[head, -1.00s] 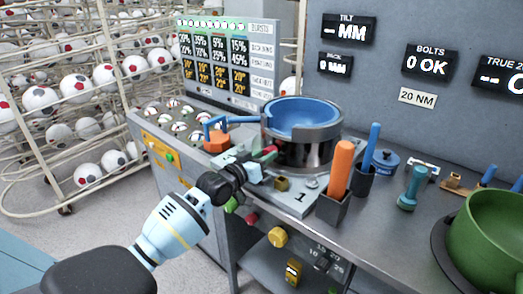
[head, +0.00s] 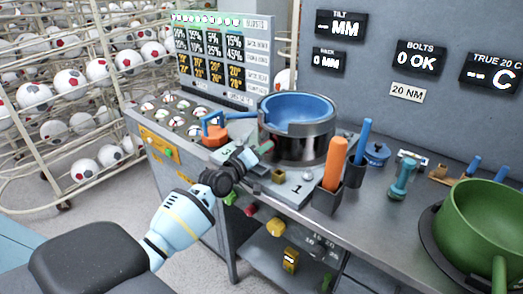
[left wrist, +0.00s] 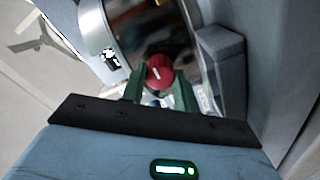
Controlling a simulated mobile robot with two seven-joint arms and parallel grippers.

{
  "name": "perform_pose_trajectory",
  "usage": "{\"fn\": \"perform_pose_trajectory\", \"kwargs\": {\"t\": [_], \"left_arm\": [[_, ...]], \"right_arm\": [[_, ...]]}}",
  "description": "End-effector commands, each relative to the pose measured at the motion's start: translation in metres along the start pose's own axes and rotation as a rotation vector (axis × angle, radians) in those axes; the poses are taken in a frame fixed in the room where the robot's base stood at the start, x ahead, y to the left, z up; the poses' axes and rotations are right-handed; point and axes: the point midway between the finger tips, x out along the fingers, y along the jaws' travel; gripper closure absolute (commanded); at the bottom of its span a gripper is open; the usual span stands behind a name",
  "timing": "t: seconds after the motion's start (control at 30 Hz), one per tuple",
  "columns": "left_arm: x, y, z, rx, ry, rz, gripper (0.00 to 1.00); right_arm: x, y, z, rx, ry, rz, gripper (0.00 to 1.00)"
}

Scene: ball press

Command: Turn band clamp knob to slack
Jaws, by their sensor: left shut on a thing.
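The band clamp knob (left wrist: 160,73) is red with a pale mark on its face. In the left wrist view it sits between the two dark green fingers of my left gripper (left wrist: 159,88), which is shut on it. In the head view my left gripper (head: 259,155) reaches the near left side of the steel band (head: 300,147) around the blue bowl (head: 297,112). There the knob is mostly hidden by the gripper. The mark's exact angle is hard to read. My right gripper is not in view.
An orange block with a blue handle (head: 214,131) stands just left of the band. An orange-handled tool (head: 334,163) stands in a holder at the right. A green bowl (head: 478,228) is at the far right. Coloured knobs line the bench front below my arm.

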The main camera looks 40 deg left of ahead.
Motion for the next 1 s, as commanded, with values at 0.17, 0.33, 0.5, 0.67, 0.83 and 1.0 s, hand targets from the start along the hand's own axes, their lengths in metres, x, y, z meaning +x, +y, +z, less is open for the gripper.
{"fn": "perform_pose_trajectory", "kwargs": {"t": [0.17, 0.33, 0.5, 0.67, 0.83, 1.0], "left_arm": [[0.0000, -0.0001, 0.0005, -0.019, -0.001, 0.000, 0.93], [0.0000, -0.0002, 0.0007, -0.021, -0.001, 0.000, 0.93], [0.0000, -0.0002, 0.0008, -0.021, -0.001, 0.000, 0.93], [0.0000, -0.0001, 0.0008, -0.019, -0.001, 0.000, 0.49], [0.0000, -0.0001, 0.0006, -0.018, -0.001, 0.000, 0.48], [-0.0019, -0.0002, 0.0005, -0.017, -0.001, 0.000, 0.48]], "right_arm": [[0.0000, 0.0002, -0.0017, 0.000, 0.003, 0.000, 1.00], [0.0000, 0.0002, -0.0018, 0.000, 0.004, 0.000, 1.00], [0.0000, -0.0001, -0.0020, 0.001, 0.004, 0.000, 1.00], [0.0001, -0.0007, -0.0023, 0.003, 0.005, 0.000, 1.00], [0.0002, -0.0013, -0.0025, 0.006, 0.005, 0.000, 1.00], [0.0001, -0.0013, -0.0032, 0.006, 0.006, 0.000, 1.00]]}}
